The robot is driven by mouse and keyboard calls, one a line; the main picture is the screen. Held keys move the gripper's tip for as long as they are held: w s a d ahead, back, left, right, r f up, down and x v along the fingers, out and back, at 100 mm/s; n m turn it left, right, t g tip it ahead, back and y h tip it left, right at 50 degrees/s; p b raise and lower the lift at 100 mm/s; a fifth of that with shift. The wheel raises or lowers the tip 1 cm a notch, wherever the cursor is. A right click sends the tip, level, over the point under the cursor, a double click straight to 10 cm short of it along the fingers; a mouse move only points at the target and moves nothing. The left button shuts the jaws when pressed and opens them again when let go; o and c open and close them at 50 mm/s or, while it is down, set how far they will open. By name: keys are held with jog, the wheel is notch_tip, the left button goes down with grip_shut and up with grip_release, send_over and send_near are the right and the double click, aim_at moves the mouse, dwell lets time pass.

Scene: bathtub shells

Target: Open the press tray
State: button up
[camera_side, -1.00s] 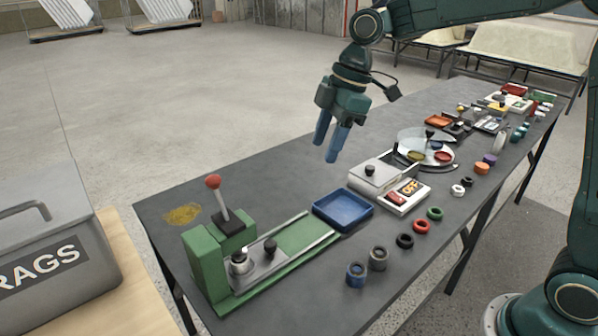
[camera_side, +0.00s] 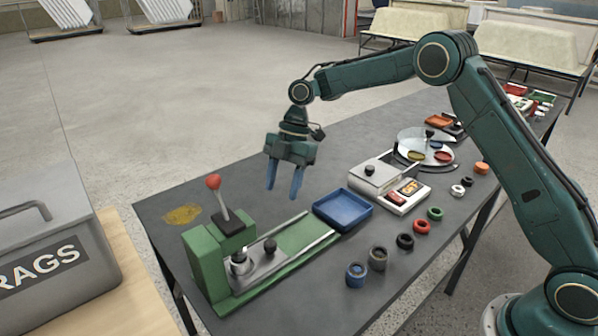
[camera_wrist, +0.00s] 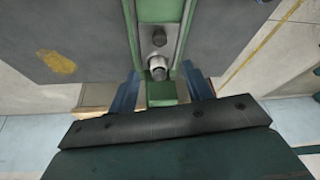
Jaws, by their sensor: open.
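The green press (camera_side: 205,268) stands at the near left of the table, with a red-ball lever (camera_side: 213,182) on top. Its grey press tray (camera_side: 264,268) lies on the green rail base (camera_side: 305,236), at the end by the press block. A dark knob (camera_side: 270,246) and a silver round piece (camera_side: 239,260) stand on the tray. In the wrist view the knob (camera_wrist: 159,38) and silver piece (camera_wrist: 158,69) lie in line along the rails. My gripper (camera_side: 284,196) is open and empty, pointing down above the press and apart from it. Its blue fingers (camera_wrist: 160,76) also show in the wrist view.
A blue tray (camera_side: 343,209) sits at the rail's far end. Rings, including a blue one (camera_side: 356,274), line the table's right side. The table left of the rails is mostly clear.

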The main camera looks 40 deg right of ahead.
aim_at(270, 243)
jog(key=shift+a+f, duration=0.1)
jog(key=shift+f, duration=0.05)
jog(key=x, duration=1.3)
jog(key=shift+f, duration=0.25)
grip_shut()
